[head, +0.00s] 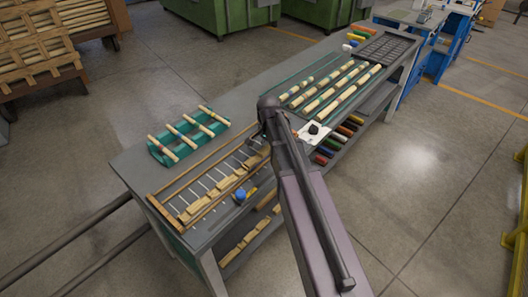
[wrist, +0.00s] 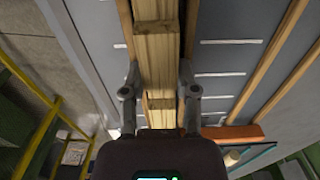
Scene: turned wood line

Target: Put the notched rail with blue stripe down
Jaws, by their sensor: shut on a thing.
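A pale wooden rail (wrist: 157,58) with notches across it runs lengthwise between the fingers of my gripper (wrist: 159,82) in the wrist view. The fingers are shut on its two sides. No blue stripe shows on the part in view, and its far end is cut off by the frame. Below it is a grey surface with white lines and long wooden strips (wrist: 275,62). I cannot tell whether the rail touches that surface.
A teal rack (head: 158,153) with turned sticks stands behind. Long dowels (head: 341,90) and a black grid tray (head: 385,46) fill the far end.

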